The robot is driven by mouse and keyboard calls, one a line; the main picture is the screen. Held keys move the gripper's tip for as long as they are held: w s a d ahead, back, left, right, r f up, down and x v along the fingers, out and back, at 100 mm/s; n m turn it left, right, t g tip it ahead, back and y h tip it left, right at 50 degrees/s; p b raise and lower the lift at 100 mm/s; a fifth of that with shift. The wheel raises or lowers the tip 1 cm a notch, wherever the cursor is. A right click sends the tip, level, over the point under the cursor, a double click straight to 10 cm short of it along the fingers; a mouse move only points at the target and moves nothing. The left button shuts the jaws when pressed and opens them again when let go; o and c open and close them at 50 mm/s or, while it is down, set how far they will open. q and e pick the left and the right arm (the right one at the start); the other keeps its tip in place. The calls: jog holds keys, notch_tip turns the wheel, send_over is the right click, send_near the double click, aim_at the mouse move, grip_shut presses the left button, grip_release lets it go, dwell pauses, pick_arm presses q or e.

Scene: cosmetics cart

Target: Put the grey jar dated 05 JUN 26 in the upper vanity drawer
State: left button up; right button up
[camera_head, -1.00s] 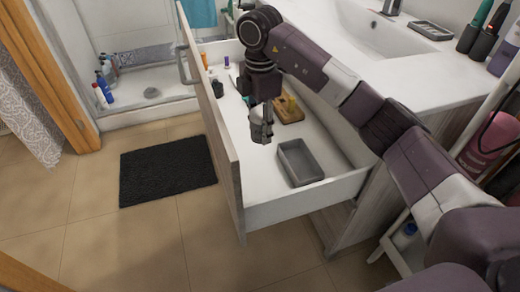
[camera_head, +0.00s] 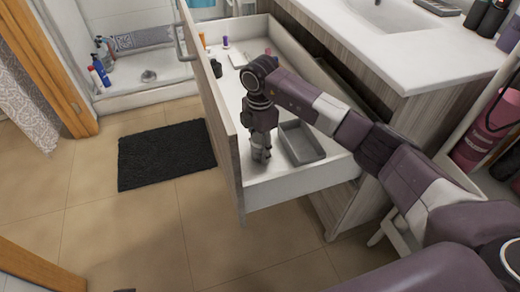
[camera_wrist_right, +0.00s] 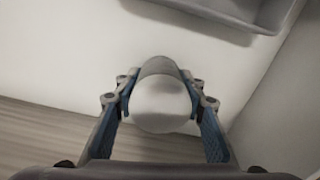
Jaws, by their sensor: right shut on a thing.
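The upper vanity drawer (camera_head: 305,183) is pulled open, with a white inside and a wood-look front. My right gripper (camera_head: 260,157) is down inside it at the near end, between the drawer front and a grey tray. In the right wrist view, my right gripper (camera_wrist_right: 160,108) is shut on a rounded pale grey jar (camera_wrist_right: 160,98), a finger on each side. No date is readable on the jar. I cannot tell whether its base touches the drawer floor. My left gripper is not in view.
The grey rectangular tray (camera_head: 302,142) lies in the drawer right beside my gripper; its edge also shows in the wrist view (camera_wrist_right: 215,12). Several small items, including an orange one (camera_head: 203,39), lie at the drawer's far end. The countertop (camera_head: 410,60) overhangs at right.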

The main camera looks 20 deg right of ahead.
jog(key=shift+f, duration=0.15)
jog(key=o, duration=1.4)
jog(key=shift+c, duration=0.2)
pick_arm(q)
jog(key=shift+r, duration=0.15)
pick_arm(e)
jog(key=shift+r, duration=0.2)
notch_tip(320, 180, up, 12)
jog(key=shift+f+p, duration=0.25)
jog(key=shift+p, duration=0.8)
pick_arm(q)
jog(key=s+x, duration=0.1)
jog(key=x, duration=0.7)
pick_arm(e)
jog(key=shift+r, duration=0.3)
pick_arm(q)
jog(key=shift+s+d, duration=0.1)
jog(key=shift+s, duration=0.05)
